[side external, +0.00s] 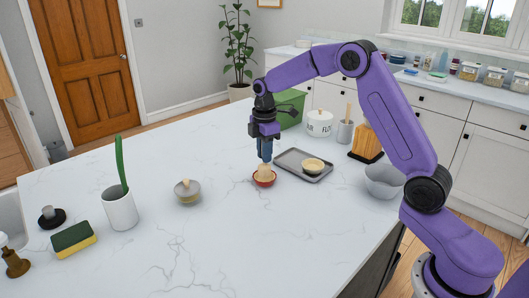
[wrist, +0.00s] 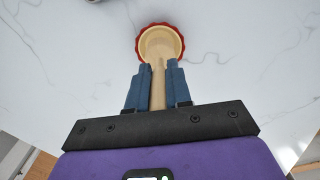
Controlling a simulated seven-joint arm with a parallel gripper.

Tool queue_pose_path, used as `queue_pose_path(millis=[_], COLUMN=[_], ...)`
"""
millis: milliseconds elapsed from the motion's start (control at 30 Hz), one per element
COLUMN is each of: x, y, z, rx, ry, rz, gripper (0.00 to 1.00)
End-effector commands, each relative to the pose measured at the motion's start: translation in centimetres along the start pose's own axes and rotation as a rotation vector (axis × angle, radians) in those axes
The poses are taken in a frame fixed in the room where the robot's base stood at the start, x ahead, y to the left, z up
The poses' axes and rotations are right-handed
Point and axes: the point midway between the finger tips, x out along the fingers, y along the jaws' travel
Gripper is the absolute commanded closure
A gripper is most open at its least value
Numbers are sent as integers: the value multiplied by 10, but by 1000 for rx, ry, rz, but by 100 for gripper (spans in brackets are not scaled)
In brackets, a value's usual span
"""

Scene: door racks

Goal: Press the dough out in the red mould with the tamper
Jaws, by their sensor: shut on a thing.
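The red mould (side external: 264,182) sits on the white countertop in the middle of the side view. Its scalloped red rim (wrist: 181,34) shows at the top of the wrist view. My gripper (side external: 265,159) points down above the mould, shut on the wooden tamper (wrist: 158,88). The handle lies between the blue fingers (wrist: 157,82). The tamper's round head (side external: 264,170) is at the mould's opening and seems to be inside the rim. Head and dough have similar pale colours, so I cannot tell them apart, and the dough's surface is hidden.
A grey tray (side external: 286,163) holding a pale filled mould (side external: 313,164) lies just right of the red mould. A lidded bowl (side external: 187,195) stands to the left. Further left are a white crock (side external: 120,211) and a sponge (side external: 73,238). A green box (side external: 291,112) stands behind. The front counter is clear.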

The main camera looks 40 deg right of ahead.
Motion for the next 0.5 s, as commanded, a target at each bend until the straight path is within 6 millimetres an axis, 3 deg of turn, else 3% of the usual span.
queue_pose_path(millis=[167,500], x=[-2,-24], y=[0,0], z=[0,0], rx=[0,0], ry=[0,1], rz=[1,2], gripper=[100,100])
